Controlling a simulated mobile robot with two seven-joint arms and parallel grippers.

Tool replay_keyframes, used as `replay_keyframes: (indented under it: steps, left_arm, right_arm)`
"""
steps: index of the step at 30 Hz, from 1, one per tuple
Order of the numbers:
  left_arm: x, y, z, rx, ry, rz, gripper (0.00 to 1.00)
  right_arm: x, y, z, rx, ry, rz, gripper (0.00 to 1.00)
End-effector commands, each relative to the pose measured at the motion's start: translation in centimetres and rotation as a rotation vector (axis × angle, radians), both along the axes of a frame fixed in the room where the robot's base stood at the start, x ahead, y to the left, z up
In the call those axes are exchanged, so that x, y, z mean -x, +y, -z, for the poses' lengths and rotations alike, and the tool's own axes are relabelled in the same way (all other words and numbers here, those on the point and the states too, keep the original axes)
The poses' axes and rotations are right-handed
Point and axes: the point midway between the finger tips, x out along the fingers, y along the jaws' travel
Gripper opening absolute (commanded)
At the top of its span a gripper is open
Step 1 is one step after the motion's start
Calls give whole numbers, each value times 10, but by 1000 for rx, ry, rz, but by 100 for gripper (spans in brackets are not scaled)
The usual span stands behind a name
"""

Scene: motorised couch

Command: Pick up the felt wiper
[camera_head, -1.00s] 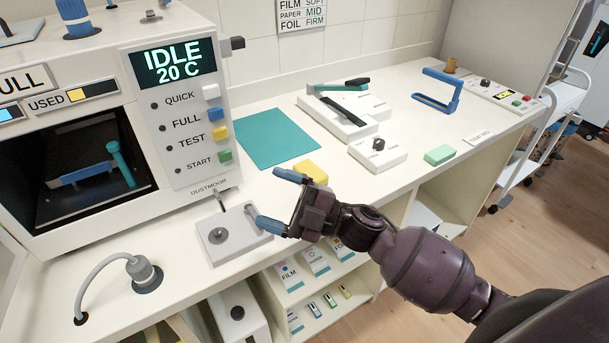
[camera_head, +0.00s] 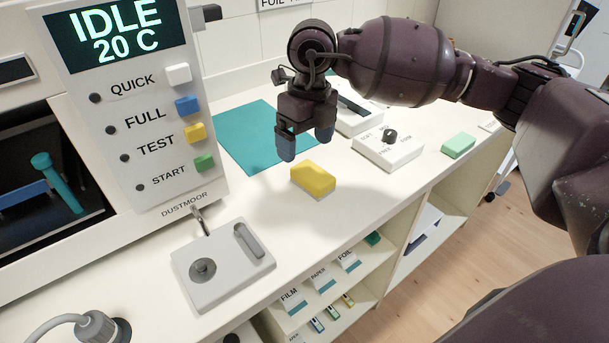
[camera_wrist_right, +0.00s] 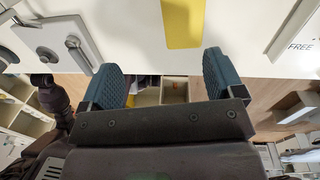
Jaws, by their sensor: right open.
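A yellow block with a pale underside (camera_head: 313,180), which looks like the felt wiper, lies on the white counter in the head view. It also shows at the top of the wrist view (camera_wrist_right: 183,22), partly cut off. A similar green block (camera_head: 459,145) lies further right; I cannot tell for certain which one is the felt wiper. My right gripper (camera_head: 306,141) is open and empty, pointing down, with blue fingertips above and slightly behind the yellow block, not touching it. It also shows in the wrist view (camera_wrist_right: 165,72). My left gripper is not in view.
A white box with a dark knob (camera_head: 388,150) and a teal mat (camera_head: 250,135) are near the yellow block. A grey plate with a knob and slot (camera_head: 222,265) lies front left. The machine with the IDLE display (camera_head: 140,110) stands left. Open shelves are below the counter edge.

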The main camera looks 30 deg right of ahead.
Motion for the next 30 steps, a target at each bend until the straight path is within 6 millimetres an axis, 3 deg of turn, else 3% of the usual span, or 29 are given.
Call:
replay_keyframes:
  steps: [7,15,23,30]
  left_arm:
    - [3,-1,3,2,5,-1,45]
    - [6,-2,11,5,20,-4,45]
    - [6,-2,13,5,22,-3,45]
    - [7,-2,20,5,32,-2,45]
  right_arm:
    - [-8,-17,-1,92,-30,29,87]
    - [-8,-17,37,89,-26,27,87]
    - [-7,-17,53,88,-29,27,87]
    - [-5,-23,84,88,-25,26,87]
